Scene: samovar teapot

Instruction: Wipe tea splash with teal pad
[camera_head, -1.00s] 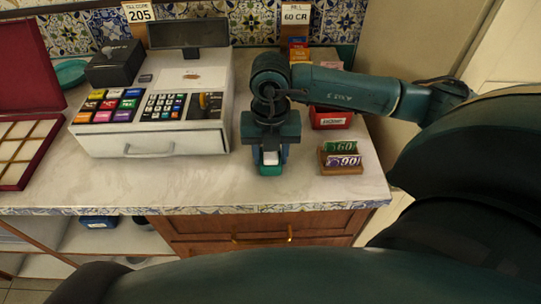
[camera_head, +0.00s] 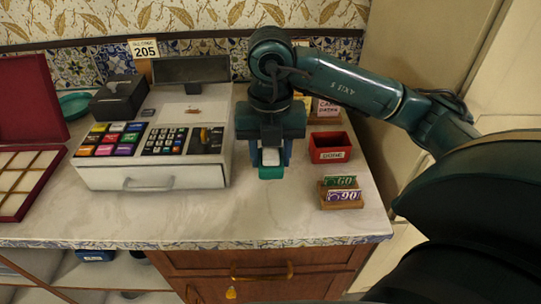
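The teal pad (camera_head: 270,173) has a pale block on its top and sits between the fingers of my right gripper (camera_head: 271,157). That gripper points down, just right of the cash register, with its fingers close against the block's sides. I cannot tell whether the pad touches the counter. A small reddish-brown mark (camera_head: 193,111) shows on the pale top of the cash register (camera_head: 150,177), behind the keys and left of my gripper; it may be the tea splash. My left gripper is not in view.
A red bin (camera_head: 330,148) and a small wooden rack (camera_head: 342,196) with labelled pieces stand to the right. An open red box (camera_head: 28,178) is at the far left, with a dark box (camera_head: 118,97) behind the register. The front counter strip (camera_head: 200,218) is clear.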

